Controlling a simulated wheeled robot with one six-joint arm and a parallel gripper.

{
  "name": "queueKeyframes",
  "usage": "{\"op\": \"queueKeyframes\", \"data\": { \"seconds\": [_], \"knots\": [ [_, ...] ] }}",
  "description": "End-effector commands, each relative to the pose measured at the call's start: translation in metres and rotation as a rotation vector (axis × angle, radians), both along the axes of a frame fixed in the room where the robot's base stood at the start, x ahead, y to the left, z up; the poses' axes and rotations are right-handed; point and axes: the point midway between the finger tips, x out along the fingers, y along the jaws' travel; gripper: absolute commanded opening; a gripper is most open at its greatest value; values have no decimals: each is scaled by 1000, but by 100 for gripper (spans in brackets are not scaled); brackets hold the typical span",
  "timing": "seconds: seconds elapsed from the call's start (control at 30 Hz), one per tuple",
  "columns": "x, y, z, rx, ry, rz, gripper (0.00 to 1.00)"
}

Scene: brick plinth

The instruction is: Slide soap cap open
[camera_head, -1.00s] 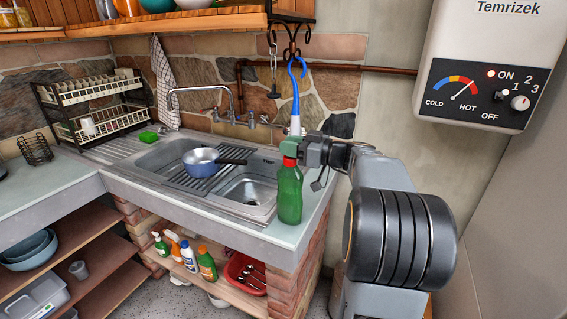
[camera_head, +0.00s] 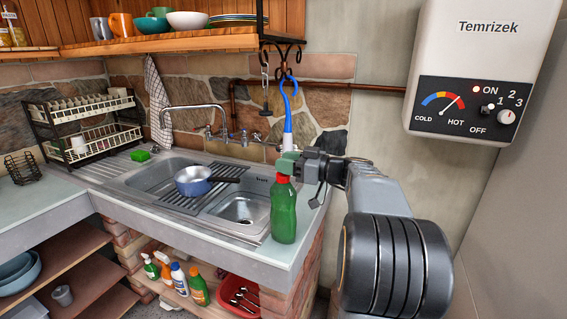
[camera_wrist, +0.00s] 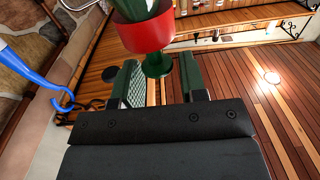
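The soap bottle (camera_head: 284,214) is green with a red cap (camera_head: 283,179). It stands upright on the front right counter corner beside the sink. My gripper (camera_head: 288,163) is at the top of the bottle, just above the red cap. In the wrist view the red cap (camera_wrist: 144,34) is at the top, with a small green tip (camera_wrist: 156,66) sticking out of it. My gripper's two green fingers (camera_wrist: 160,80) are apart, one on each side of the tip. I cannot tell whether either finger touches it.
A blue hooked brush (camera_head: 289,110) hangs just behind my gripper; it also shows in the wrist view (camera_wrist: 32,70). A water heater (camera_head: 475,60) is on the right wall. Several bottles stand on the shelf below.

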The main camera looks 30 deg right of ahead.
Motion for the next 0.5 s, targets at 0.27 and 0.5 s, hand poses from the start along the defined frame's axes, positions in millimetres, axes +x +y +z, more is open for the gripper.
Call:
{"op": "queueKeyframes", "data": {
  "seconds": [0.27,0.5],
  "knots": [
    [-42,-37,-2,-1,0,-6,39],
    [-75,-65,-1,-1,0,-3,39]
  ]
}}
